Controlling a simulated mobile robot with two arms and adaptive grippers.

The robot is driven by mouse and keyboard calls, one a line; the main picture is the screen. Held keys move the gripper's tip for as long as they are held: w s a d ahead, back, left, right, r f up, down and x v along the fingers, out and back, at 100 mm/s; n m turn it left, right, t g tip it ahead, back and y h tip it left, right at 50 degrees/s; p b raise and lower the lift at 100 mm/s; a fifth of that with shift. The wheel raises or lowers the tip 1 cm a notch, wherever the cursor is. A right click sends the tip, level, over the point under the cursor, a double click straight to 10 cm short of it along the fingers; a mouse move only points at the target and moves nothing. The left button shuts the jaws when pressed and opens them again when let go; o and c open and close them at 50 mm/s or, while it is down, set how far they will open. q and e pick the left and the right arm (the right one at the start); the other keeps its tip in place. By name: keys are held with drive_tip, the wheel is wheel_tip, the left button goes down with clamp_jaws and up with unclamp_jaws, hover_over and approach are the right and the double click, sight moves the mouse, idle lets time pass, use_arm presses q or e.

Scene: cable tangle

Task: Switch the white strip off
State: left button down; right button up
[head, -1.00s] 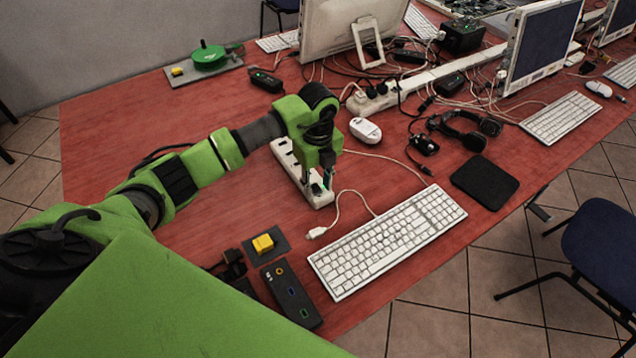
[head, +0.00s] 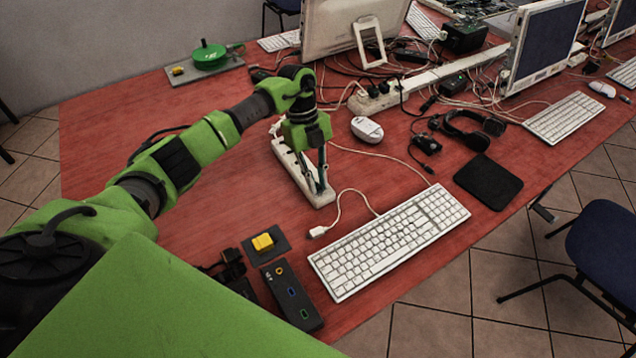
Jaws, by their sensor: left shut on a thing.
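The white strip (head: 290,166) lies on the red table in the middle of the head view, running from upper left to lower right. My left gripper (head: 319,189) points down at the strip's near end, with its fingers close together. It is shut on the white strip there. The fingers hide part of the strip's near end, and I cannot make out the switch or its position. My right gripper is not in view.
A white keyboard (head: 388,240) lies right of and nearer than the strip, with a white cable plug (head: 318,232) beside it. A white mouse (head: 367,129) is to the right. A yellow button (head: 263,242) and dark box (head: 291,294) are nearer.

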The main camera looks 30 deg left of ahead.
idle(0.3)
use_arm(q)
drive_tip(key=c, duration=2)
unclamp_jaws()
drive_tip(key=v, duration=1.2)
drive_tip(key=shift+a, duration=0.15)
drive_tip(key=shift+f, duration=0.1)
